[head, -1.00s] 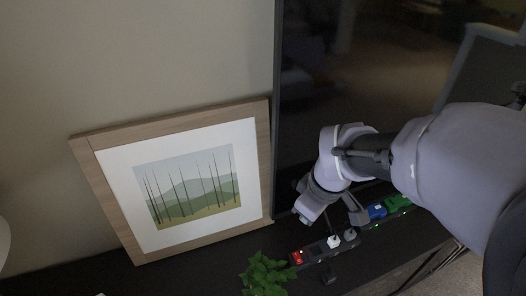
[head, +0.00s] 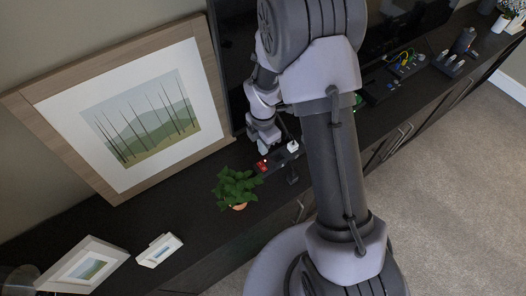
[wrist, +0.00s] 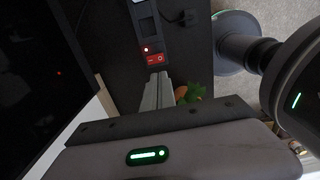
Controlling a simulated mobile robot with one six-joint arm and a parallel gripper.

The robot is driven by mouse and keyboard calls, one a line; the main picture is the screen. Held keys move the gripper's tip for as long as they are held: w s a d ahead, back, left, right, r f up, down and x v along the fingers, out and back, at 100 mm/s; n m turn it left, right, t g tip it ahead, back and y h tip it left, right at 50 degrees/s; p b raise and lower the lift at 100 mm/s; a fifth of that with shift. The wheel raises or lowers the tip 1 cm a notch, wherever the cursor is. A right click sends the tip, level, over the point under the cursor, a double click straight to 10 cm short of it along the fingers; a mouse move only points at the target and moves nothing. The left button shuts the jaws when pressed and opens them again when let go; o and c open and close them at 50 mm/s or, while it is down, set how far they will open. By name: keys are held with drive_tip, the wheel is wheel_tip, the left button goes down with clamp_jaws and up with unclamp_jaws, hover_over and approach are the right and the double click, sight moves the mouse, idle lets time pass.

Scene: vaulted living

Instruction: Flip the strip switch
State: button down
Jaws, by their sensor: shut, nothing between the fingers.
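The power strip (head: 279,157) lies on the dark cabinet top, partly hidden behind my arm in the head view. Its red rocker switch (head: 262,165) is at the end nearest the plant. In the wrist view the strip (wrist: 146,24) runs up from the red switch (wrist: 155,59), with a small lit red light beside the switch. My gripper (wrist: 157,78) is shut and empty, its fingertips just below the switch in that view. I cannot tell whether they touch it. In the head view my gripper (head: 265,147) is close above the switch end.
A potted plant (head: 238,188) stands close to the switch end. A framed picture (head: 150,110) leans on the wall behind. A white plug (head: 293,146) sits in the strip. A dark screen (wrist: 40,70) is beside the gripper.

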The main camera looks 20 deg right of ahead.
sight(264, 170)
wheel_tip(264, 170, down, 11)
drive_tip(key=b, duration=0.4)
drive_tip(key=shift+f, duration=0.2)
drive_tip(key=shift+s+f, duration=0.2)
drive_tip(key=shift+f, duration=0.15)
drive_tip(key=shift+s, duration=0.2)
